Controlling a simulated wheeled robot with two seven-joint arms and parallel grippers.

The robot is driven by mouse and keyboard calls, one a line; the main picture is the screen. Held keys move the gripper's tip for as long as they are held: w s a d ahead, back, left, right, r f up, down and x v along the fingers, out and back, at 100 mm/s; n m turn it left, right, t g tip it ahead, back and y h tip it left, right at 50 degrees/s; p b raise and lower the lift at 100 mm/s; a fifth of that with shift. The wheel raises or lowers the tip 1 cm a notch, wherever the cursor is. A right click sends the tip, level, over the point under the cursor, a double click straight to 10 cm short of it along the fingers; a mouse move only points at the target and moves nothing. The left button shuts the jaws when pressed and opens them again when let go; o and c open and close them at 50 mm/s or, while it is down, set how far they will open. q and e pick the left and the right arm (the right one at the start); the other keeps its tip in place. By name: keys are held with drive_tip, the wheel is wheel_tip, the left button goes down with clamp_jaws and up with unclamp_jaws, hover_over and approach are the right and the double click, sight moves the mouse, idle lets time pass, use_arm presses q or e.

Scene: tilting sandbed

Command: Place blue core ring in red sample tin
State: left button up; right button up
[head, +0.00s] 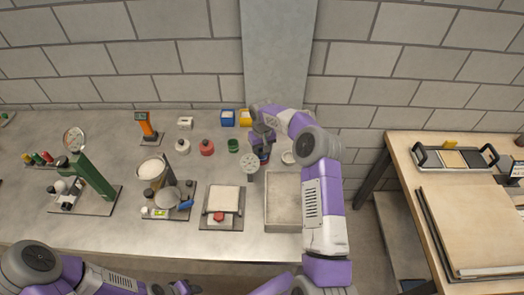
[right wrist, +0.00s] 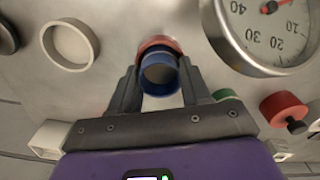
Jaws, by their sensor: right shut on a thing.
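My right gripper (head: 263,148) reaches down over the bench beside the dial gauge. In the right wrist view the gripper (right wrist: 158,90) is shut on the blue core ring (right wrist: 158,76), with a finger on each side. A red round rim, the red sample tin (right wrist: 158,42), shows directly beyond the ring and is mostly hidden by it. The ring overlaps the tin in view; I cannot tell whether it is inside or just above. In the head view the tin (head: 265,161) is largely covered by my gripper. My left gripper (head: 178,288) is at the bottom edge, its jaws unclear.
A dial gauge (right wrist: 268,25) stands close to the right gripper. A white ring-shaped tin (right wrist: 70,45) lies on the other side. A red jar with a dark knob (right wrist: 285,108) and a green tin (head: 233,145) are nearby. A grey sand tray (head: 283,228) sits in front.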

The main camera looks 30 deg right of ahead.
drive_tip(key=shift+f, duration=0.2)
drive_tip(key=o, duration=1.2)
drive_tip(key=shift+c, duration=0.2)
drive_tip(key=shift+r, duration=0.2)
wheel_tip(320, 180, up, 12)
drive_tip(key=shift+p, duration=0.3)
